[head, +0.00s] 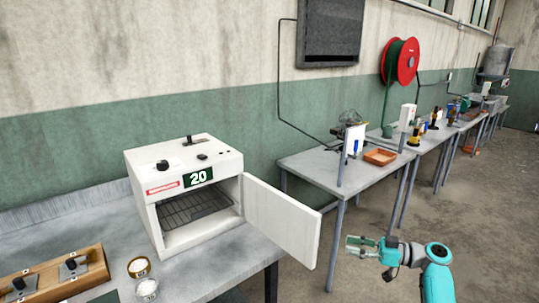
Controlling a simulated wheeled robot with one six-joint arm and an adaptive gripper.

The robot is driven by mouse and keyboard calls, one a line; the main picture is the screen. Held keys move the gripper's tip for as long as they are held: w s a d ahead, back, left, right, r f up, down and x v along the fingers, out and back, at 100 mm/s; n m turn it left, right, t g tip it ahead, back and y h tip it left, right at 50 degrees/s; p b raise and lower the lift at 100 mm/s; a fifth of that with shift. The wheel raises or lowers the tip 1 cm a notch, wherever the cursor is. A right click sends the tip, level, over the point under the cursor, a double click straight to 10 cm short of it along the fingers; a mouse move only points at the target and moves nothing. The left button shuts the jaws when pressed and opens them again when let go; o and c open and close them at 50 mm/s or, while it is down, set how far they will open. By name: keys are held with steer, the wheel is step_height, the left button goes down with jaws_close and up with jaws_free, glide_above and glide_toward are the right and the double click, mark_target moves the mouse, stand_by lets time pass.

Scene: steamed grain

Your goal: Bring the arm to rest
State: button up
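My arm (438,272) is teal and grey and reaches in from the lower right of the head view. My gripper (358,246) is at its left end, in the air over the floor, to the right of the oven's open door. Its two fingers appear apart, with nothing visible between them. The white oven (160,162) stands on the near grey table, its door (283,220) swung open to the right. A wire rack (190,207) shows inside, with nothing visible on it. A green display on its front reads 20.
The near table (100,210) also holds a wooden tray (93,258), a gold-rimmed tin (139,267) and a glass jar (147,288). A second table (310,162) with an orange tray (380,156) stands behind my gripper. Open floor (490,200) lies to the right.

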steer(key=s+a+f+m+t+h, duration=0.1)
steer(key=s+a+f+m+h, duration=0.25)
steer(key=f, duration=0.75)
steer(key=s+a+f+m+t+h, duration=0.2)
steer(key=s+a+f+m, duration=0.25)
steer(key=f, duration=0.65)
steer(key=s+a+f+m+h, duration=0.25)
steer(key=s+f, duration=0.35)
steer(key=s, duration=0.3)
steer(key=s+a+f+m+h, duration=0.25)
steer(key=s+f, duration=0.35)
steer(key=s, duration=0.3)
steer(key=s+d+r+t+h, duration=0.1)
steer(key=s+r+h, duration=0.15)
steer(key=s, duration=0.75)
steer(key=s+d+r+t+h, duration=0.1)
steer(key=s+r+h, duration=0.15)
steer(key=s, duration=0.65)
steer(key=s+r+t, duration=0.1)
steer(key=s+r, duration=0.5)
steer(key=r, duration=0.4)
steer(key=s+r+t, duration=0.2)
steer(key=s+r, duration=0.5)
steer(key=r, duration=0.4)
steer(key=shift+s+a+h, duration=0.15)
steer(key=shift+s+h, duration=0.15)
steer(key=shift+h, duration=0.05)
